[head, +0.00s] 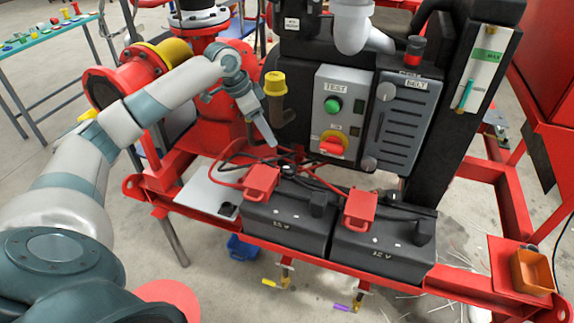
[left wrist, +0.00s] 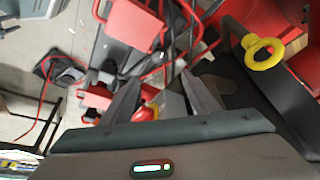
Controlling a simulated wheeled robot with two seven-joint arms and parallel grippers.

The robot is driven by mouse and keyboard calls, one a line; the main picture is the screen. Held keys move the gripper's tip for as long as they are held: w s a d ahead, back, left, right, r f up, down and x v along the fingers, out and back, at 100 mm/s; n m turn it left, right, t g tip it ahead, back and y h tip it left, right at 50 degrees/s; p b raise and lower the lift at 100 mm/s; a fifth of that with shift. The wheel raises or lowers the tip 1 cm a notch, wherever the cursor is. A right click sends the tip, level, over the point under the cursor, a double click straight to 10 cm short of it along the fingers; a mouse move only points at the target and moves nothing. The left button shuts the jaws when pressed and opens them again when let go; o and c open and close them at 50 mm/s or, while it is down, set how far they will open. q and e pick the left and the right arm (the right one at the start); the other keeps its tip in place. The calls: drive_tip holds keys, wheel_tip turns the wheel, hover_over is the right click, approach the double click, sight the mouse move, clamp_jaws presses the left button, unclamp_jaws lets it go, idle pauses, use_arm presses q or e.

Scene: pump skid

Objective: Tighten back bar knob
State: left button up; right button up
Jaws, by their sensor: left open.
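My left gripper (head: 265,128) hangs in front of the black pump housing, left of the test panel, with its fingers pointing down toward the cables behind the batteries. It is open and I see nothing held. In the left wrist view its two fingers (left wrist: 162,100) stand apart, with cables and red parts beyond them. Two black batteries, the left one (head: 288,226) and the right one (head: 380,246), carry red terminal covers. Small dark parts behind them are tangled with red and black cables, and I cannot tell which is the back bar knob. My right gripper is not in view.
The test panel (head: 343,120) has a green button and a red-yellow switch. The grey belt guard (head: 405,122) stands beside it. An orange bin (head: 531,271) sits at the right. A blue bin (head: 243,248) is on the floor.

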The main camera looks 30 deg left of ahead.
use_arm(q)
drive_tip(key=f, duration=0.1)
drive_tip(key=p, duration=0.2)
approach(289, 168)
drive_tip(key=f, duration=0.1)
drive_tip(key=p+x, duration=0.1)
drive_tip(key=x, duration=0.6)
drive_tip(key=shift+w+d+f, duration=0.15)
drive_tip(key=shift+w, duration=0.15)
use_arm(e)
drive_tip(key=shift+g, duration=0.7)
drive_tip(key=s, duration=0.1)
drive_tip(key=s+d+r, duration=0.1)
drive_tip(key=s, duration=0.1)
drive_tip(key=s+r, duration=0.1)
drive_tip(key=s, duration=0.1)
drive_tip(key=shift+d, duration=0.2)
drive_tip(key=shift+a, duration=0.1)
use_arm(q)
drive_tip(key=shift+c, duration=0.9)
drive_tip(key=c, duration=0.9)
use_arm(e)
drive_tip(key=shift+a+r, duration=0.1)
